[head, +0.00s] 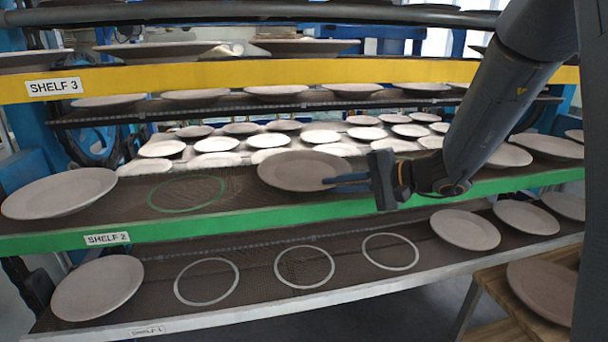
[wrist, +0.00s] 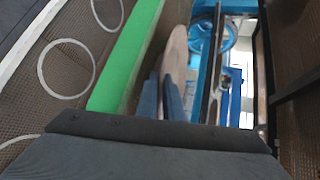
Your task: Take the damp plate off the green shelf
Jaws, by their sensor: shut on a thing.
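The damp plate (head: 290,170) is darker and browner than the pale plates near it. It is at the green shelf (head: 300,216), labelled SHELF 2, in the middle of the head view. My gripper (head: 335,184) reaches in from the right and is shut on the plate's right rim. In the wrist view the plate (wrist: 176,55) shows nearly edge-on between the two blue fingers (wrist: 163,98), beside the green shelf edge (wrist: 125,55). I cannot tell whether the plate still touches the shelf.
A green ring (head: 186,194) lies empty left of the plate. Pale plates stand at the shelf's left (head: 60,192) and right. The yellow shelf (head: 250,75) is above. The white-edged lower shelf (head: 240,309) has empty rings and plates. A wooden stand (head: 497,300) holds a brown plate (head: 545,287).

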